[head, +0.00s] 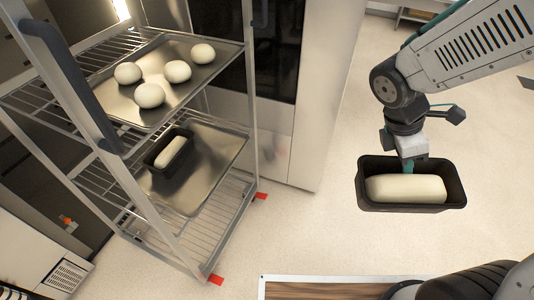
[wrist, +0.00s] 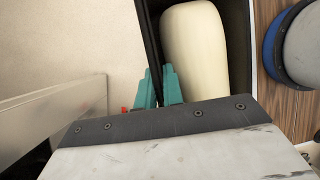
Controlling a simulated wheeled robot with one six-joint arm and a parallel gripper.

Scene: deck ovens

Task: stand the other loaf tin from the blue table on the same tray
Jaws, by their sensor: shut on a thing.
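The tin is level and held in the air over the floor, right of the rack. In the wrist view the teal fingertips (wrist: 160,88) pinch the rim of this tin (wrist: 240,45). Another black loaf tin (head: 155,160) with dough stands on the left part of a metal tray (head: 205,190) on a middle shelf of the rack. The right part of that tray is bare. The blue table is not clearly seen.
The wheeled rack (head: 247,70) has upright posts and a dark handle (head: 75,85). An upper tray (head: 125,103) with several dough balls sits above the tin's tray. A wire shelf (head: 205,235) below is empty. A pale oven cabinet (head: 320,90) stands behind. Open floor lies between rack and gripper.

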